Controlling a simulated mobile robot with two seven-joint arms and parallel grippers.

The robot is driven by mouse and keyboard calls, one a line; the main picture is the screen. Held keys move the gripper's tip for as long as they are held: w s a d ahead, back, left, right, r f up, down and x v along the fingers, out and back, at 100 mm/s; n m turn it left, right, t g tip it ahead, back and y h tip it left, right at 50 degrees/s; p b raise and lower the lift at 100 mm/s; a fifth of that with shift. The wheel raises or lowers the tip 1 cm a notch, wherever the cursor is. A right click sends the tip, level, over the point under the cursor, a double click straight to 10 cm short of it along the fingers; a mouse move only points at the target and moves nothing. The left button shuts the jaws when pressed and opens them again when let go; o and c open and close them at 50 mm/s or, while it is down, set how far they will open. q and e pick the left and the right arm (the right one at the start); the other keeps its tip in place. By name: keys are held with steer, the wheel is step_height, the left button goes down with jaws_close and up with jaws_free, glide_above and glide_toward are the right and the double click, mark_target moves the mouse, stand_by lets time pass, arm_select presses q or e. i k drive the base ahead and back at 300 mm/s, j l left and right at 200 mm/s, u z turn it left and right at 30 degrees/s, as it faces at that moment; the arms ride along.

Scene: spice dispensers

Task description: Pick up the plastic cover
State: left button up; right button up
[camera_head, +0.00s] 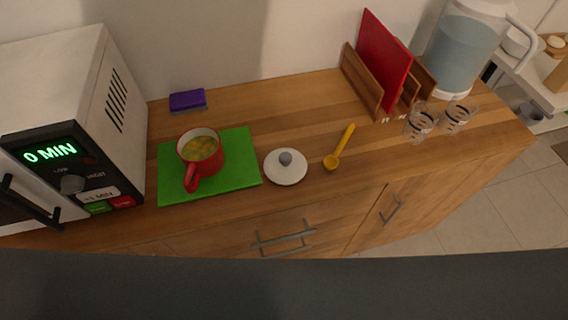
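A round white cover (285,171) with a grey knob lies flat on the wooden counter, knob up. It sits just right of a green board (235,177) and left of a yellow spoon (339,148). A red mug (206,160) with yellowish soup-like contents stands open on the green board, its handle toward the front. Neither of my grippers shows in the head view.
A white microwave (72,110) reading 0 MIN stands at the left. A purple sponge (187,100) lies at the back. A wooden rack with a red board (382,58), two glasses (421,122) and a water pitcher (466,50) stand at the right. The counter around the cover is mostly clear.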

mark_target(282, 166)
steer(key=l+u, duration=0.2)
steer(key=l, duration=0.35)
steer(key=l+u, duration=0.2)
steer(key=l, duration=0.3)
steer(key=k+l+u, duration=0.15)
steer(key=l, duration=0.4)
steer(key=l+u, duration=0.2)
steer(key=l, duration=0.3)
